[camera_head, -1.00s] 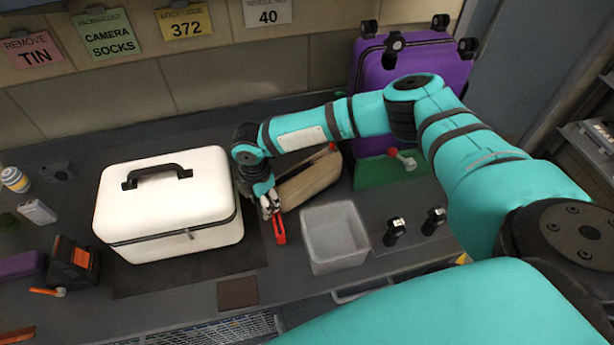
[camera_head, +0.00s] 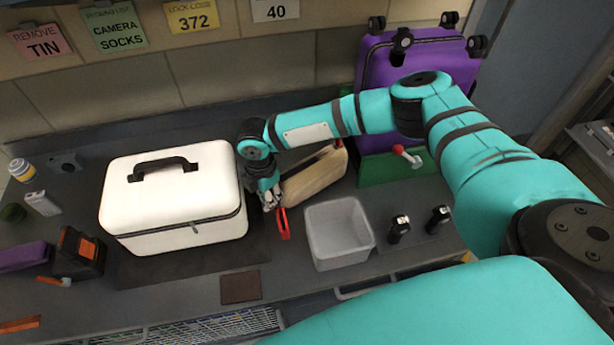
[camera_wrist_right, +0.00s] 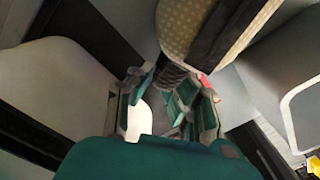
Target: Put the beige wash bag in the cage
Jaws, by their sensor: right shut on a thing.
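The beige wash bag (camera_head: 316,180) lies tilted on the counter behind the grey bin, partly hidden by my right arm. My right gripper (camera_head: 270,200) is at the bag's left end, beside the white case. In the right wrist view the bag's patterned beige side and dark band (camera_wrist_right: 198,28) are close above the fingers. The right gripper (camera_wrist_right: 172,100) is shut on a dark ribbed part at the bag's end. A wire-mesh cage (camera_head: 215,330) shows below the counter's front edge, mostly cut off by the frame. My left gripper is not in view.
A white case (camera_head: 175,205) stands left of the gripper. A red object (camera_head: 284,223) is just in front of it. An open grey bin (camera_head: 340,262), two small black items, a green block (camera_head: 385,168) and a purple suitcase (camera_head: 430,60) are to the right.

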